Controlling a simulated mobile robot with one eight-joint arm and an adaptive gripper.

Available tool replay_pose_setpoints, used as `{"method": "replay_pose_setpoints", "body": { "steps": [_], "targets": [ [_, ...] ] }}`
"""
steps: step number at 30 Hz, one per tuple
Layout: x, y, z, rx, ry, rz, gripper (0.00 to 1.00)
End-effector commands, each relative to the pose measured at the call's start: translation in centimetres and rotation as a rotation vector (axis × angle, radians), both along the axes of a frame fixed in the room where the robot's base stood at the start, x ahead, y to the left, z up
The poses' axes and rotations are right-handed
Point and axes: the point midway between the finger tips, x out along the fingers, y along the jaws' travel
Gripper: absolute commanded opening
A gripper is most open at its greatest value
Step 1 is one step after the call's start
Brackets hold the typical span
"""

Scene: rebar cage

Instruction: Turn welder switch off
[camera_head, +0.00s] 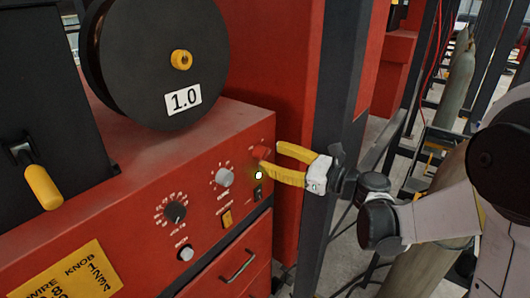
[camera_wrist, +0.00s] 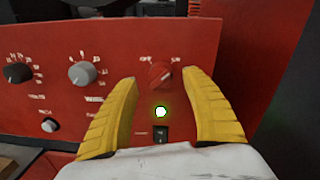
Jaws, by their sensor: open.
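The welder (camera_head: 150,175) is a red cabinet with a knob panel. Its switch is a red rotary knob (camera_wrist: 160,75) with an OFF label at its upper left and another label at its upper right. The knob looks tilted toward the upper right, away from OFF. In the head view, the red knob (camera_head: 261,153) is at the panel's right end. A small lamp (camera_wrist: 161,112) below it glows pale green. My gripper (camera_wrist: 161,79) is open, its yellow fingers on either side of the red knob. I cannot tell whether they touch it.
Below the lamp is a black rocker switch (camera_wrist: 161,135). Grey knob (camera_wrist: 82,74) and dark knob (camera_wrist: 18,72) lie to the left. A wire spool (camera_head: 160,60) stands on top of the welder. A dark steel post (camera_head: 335,120) rises close by my gripper.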

Motion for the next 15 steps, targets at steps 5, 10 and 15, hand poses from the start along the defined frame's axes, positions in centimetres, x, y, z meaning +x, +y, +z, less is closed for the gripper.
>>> {"method": "replay_pose_setpoints", "body": {
  "steps": [5, 10, 15],
  "targets": [
    [1.3, 2.0, 0.0, -0.001, -0.001, 0.002, 0.56],
    [1.7, 2.5, 0.0, -0.002, 0.0, 0.001, 0.56],
    [1.7, 2.5, 0.0, -0.001, 0.0, 0.0, 0.56]
  ]
}}
